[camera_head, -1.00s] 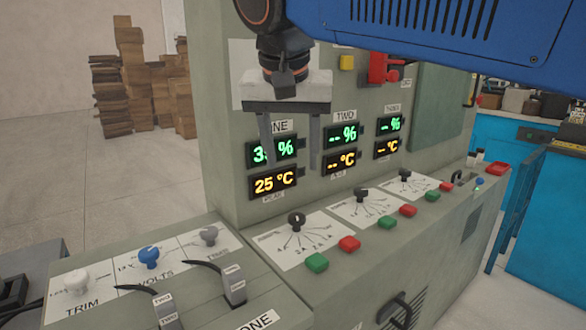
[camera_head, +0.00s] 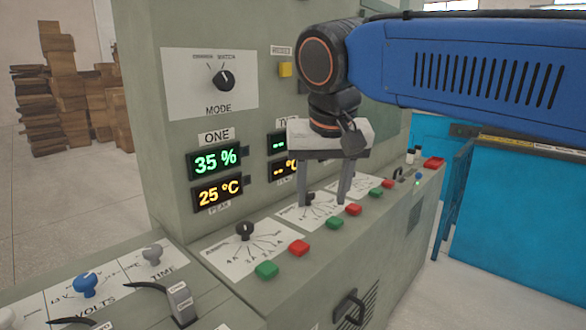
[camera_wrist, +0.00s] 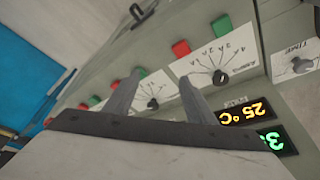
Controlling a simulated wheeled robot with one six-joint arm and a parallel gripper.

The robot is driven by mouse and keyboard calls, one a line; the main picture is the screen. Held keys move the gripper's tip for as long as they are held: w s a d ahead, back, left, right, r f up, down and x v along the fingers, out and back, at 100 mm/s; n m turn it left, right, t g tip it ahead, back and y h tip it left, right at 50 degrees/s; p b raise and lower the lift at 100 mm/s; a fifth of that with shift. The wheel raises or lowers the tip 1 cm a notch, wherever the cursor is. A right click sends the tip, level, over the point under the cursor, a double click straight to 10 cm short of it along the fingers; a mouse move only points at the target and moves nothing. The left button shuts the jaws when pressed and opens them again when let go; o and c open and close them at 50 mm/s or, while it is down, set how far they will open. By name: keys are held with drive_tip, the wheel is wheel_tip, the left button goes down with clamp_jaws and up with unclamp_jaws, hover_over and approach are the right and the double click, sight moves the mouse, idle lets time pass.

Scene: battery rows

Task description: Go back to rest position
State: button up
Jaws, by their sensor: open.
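My gripper (camera_head: 324,200) is in front of the grey control panel (camera_head: 175,130), with its fingers apart and nothing between them. It hangs fingers down in the head view, overlapping the middle dial in the picture. In the wrist view my gripper (camera_wrist: 160,92) also shows two separate fingers over the row of dials and buttons. My blue arm reaches in from the right. Display ONE reads 35 % (camera_head: 215,161) and 25 °C (camera_head: 217,192). The gripper partly hides display TWO (camera_head: 277,143).
A black MODE knob (camera_head: 223,80) sits on the upright panel. A dial (camera_head: 244,231), green button (camera_head: 266,270) and red button (camera_head: 299,247) line the ledge. Blue and grey knobs are at lower left. Stacked boxes (camera_head: 60,90) stand behind. A blue cabinet (camera_head: 515,210) is at right.

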drive_tip(key=s+d+f, duration=0.3)
drive_tip(key=d+f, duration=0.3)
drive_tip(key=d, duration=0.2)
drive_tip(key=s+d+f, duration=0.2)
drive_tip(key=d+f, duration=0.3)
drive_tip(key=d, duration=0.3)
drive_tip(key=s+d+f, duration=0.4)
drive_tip(key=f, duration=0.2)
drive_tip(key=s+d+f, duration=0.4)
drive_tip(key=f, duration=0.3)
drive_tip(key=shift+s+f+m+t, duration=0.2)
drive_tip(key=shift+s+m+t, duration=0.1)
drive_tip(key=shift+s+m, duration=0.1)
